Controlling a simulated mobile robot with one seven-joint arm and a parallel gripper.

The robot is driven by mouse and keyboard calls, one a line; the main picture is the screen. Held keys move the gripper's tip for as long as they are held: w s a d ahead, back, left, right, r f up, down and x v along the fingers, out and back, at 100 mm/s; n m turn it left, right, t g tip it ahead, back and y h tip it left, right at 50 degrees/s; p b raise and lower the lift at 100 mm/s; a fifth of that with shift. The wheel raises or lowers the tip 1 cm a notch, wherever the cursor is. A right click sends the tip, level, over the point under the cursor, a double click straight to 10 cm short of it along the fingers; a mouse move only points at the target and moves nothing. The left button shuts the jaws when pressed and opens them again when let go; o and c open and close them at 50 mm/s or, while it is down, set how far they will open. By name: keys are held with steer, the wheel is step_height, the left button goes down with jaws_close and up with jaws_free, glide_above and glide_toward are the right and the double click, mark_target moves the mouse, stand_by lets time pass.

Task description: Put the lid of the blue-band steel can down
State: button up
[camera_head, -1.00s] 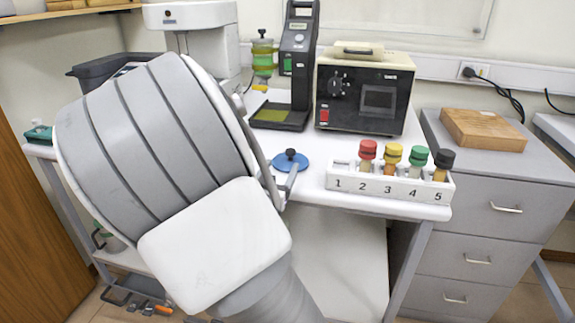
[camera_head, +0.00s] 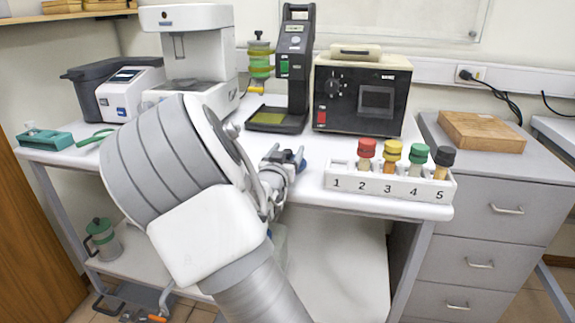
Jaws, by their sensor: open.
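The blue lid (camera_head: 302,163) is mostly hidden behind my gripper. Only a small blue part shows, near the front edge of the white table (camera_head: 318,150). My gripper (camera_head: 288,160) is open at the lid. I cannot tell whether its fingers touch the lid or its knob, or whether the lid rests flat on the table. I do not see the blue-band steel can.
A white numbered rack (camera_head: 388,187) with several capped vials stands close to the right of my gripper. Behind are a black stand (camera_head: 296,70) and a black-fronted instrument (camera_head: 361,95). A wooden block (camera_head: 482,131) lies on the grey drawer cabinet (camera_head: 500,209).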

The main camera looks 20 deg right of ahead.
jaws_close()
stand_by(0.4)
